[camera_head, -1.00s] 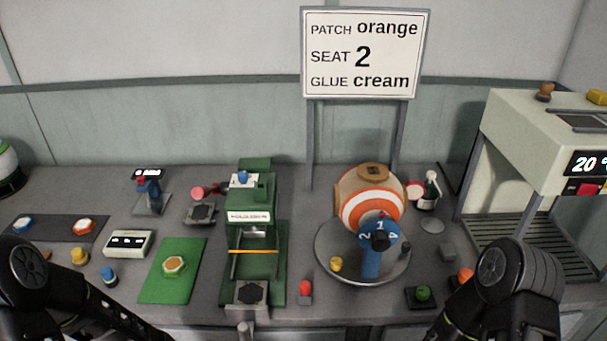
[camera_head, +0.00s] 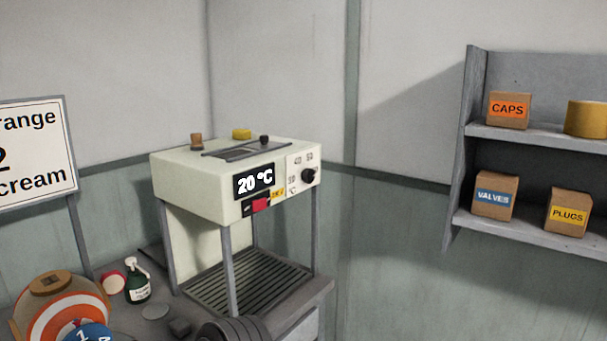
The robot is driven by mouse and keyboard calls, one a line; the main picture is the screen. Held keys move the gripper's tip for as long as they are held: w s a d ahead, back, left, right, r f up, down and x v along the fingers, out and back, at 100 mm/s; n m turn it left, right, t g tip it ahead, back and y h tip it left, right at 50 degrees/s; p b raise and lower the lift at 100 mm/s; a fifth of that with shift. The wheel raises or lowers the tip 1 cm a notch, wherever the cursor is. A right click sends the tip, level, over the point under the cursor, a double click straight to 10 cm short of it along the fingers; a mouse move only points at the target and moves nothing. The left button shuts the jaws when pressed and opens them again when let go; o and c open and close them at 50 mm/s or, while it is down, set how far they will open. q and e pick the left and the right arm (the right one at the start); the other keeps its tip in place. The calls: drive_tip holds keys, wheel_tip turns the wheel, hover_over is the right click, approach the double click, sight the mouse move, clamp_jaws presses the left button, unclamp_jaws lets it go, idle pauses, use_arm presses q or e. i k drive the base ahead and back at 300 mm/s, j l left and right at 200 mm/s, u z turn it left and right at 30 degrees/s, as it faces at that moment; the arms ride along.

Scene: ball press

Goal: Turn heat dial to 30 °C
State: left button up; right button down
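The heat dial is a black round knob (camera_head: 308,176) on the right part of the front of a cream heating unit (camera_head: 200,189), with small numbers around it. The unit's black display (camera_head: 254,181) reads 20 °C. A red switch (camera_head: 260,204) sits below the display. My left gripper is not in view.
The unit stands on legs over a slatted tray (camera_head: 215,291) at the counter's right end. A green bottle (camera_head: 137,284) and a striped orange ball (camera_head: 62,312) are to the left. A shelf (camera_head: 540,137) with boxes hangs at right.

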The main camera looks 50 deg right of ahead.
sight(309, 176)
drive_tip(key=z, duration=1.7)
drive_tip(key=i+j+z, duration=0.25)
drive_tip(key=i+j, duration=0.2)
drive_tip(key=i, duration=0.1)
